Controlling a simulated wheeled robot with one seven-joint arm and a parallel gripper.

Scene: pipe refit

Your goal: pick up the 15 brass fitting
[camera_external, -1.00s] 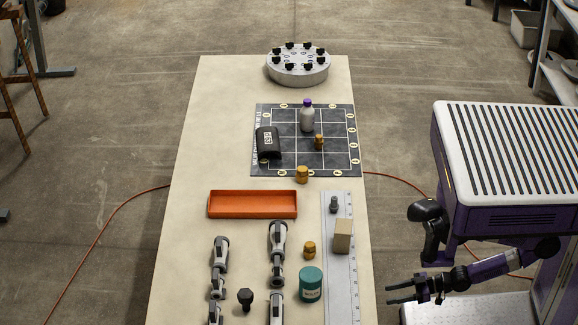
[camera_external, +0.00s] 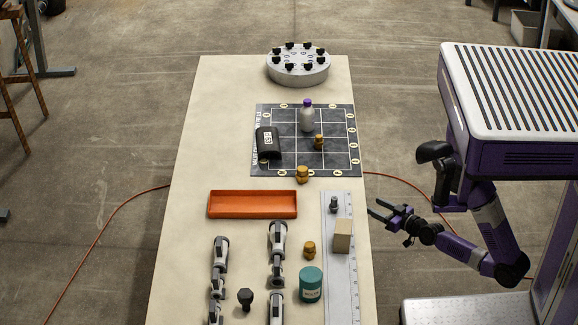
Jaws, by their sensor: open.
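Several small brass fittings show, and I cannot read a 15 on any of them. One brass fitting (camera_external: 319,142) stands on the dark gridded mat (camera_external: 282,117). Another brass fitting (camera_external: 302,174) stands at the mat's near edge. A third brass fitting (camera_external: 309,250) stands on the table behind the teal can. My gripper (camera_external: 374,209) is open and empty at the table's right edge. It points left, to the right of the grey bolt, apart from all the brass fittings.
An orange tray (camera_external: 252,213) lies mid-table. A grey bolt (camera_external: 334,204) and a tan block (camera_external: 342,236) are on the ruler strip. A teal can (camera_external: 311,285) and grey pipe parts (camera_external: 277,240) stand nearer. A bottle (camera_external: 307,118) and black case (camera_external: 268,143) are on the mat.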

